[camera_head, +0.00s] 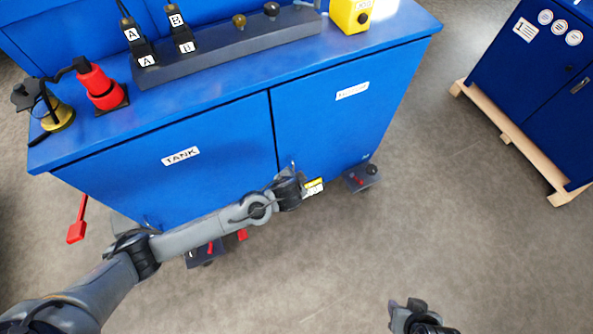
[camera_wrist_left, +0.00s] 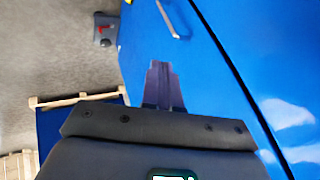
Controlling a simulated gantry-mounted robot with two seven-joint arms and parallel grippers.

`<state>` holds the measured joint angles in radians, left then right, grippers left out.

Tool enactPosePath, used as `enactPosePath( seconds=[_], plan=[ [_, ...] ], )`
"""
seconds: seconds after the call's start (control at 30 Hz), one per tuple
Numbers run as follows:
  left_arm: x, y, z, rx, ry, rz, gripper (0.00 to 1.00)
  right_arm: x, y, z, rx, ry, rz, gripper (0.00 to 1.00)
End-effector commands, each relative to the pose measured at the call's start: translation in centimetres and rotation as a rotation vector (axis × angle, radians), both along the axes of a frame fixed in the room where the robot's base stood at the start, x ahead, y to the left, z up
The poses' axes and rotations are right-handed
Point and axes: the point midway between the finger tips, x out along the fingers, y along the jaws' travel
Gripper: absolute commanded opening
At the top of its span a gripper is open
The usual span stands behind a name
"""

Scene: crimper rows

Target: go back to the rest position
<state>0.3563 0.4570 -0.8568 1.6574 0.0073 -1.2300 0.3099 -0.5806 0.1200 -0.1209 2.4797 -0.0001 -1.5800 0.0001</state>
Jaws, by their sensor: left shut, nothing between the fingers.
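My left arm reaches in from the left in the head view, and its gripper (camera_head: 293,168) is in front of the blue cabinet (camera_head: 225,135), near the lower part of its doors. In the left wrist view the fingers (camera_wrist_left: 163,84) of this gripper are together, with nothing seen between them. The cabinet's blue face fills the right side of that view. Whether the gripper touches the cabinet cannot be told. Part of my right arm's end (camera_head: 415,317) shows at the bottom edge of the head view, over the floor; its finger state is unclear.
On the cabinet top are a red device (camera_head: 101,88), a dark block (camera_head: 240,45) with plugs marked A and B, and a yellow box (camera_head: 350,14). A red lever (camera_head: 77,225) hangs at the left. Another blue cabinet (camera_head: 520,75) stands on a wooden pallet. The floor between is clear.

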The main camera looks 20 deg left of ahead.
Motion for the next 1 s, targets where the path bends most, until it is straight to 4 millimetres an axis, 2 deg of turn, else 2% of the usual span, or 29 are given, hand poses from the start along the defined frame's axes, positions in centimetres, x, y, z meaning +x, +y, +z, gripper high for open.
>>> enactPosePath(
  seconds=[0.17, 0.27, 0.33, 0.37, 0.5, 0.6, 0.7, 0.77, 0.87, 1.0],
  plan=[
    [-0.7, 0.0, 0.6, 0.000, 0.004, 0.000, 0.00, 0.0, 0.0, 0.3, 0.000, 0.000, 0.000, 0.38],
    [-1.8, -0.1, -0.4, 0.000, 0.025, 0.000, 0.00, 0.0, 0.0, 0.3, 0.000, 0.000, 0.000, 0.38],
    [-3.4, -0.4, -1.9, -0.005, 0.057, -0.001, 0.00, 0.0, 0.0, 0.3, 0.000, -0.001, -0.001, 0.38],
    [-4.2, -0.7, -2.7, -0.011, 0.074, -0.002, 0.00, 0.0, 0.0, 0.3, 0.000, -0.001, -0.001, 0.38],
    [-10.2, -2.4, -6.5, -0.086, 0.183, 0.029, 0.00, 0.1, 0.0, 0.3, 0.000, -0.001, -0.001, 0.38],
    [-14.7, -4.0, -7.2, -0.189, 0.247, 0.082, 0.00, 0.1, 0.0, 0.3, 0.001, -0.002, -0.002, 0.38],
    [-18.5, -4.6, -6.3, -0.286, 0.297, 0.155, 0.00, 0.1, 0.0, 0.3, 0.001, -0.002, -0.002, 0.38],
    [-20.1, -4.2, -5.4, -0.327, 0.317, 0.196, 0.00, 0.1, 0.0, 0.3, 0.001, -0.002, -0.001, 0.38],
    [-22.3, -3.0, -3.8, -0.374, 0.337, 0.261, 0.00, 0.1, 0.0, 0.3, 0.000, -0.001, -0.001, 0.38],
    [-24.5, -0.1, -1.1, -0.405, 0.347, 0.341, 0.00, 0.0, 0.0, 0.3, 0.000, -0.001, -0.001, 0.38]
  ],
)
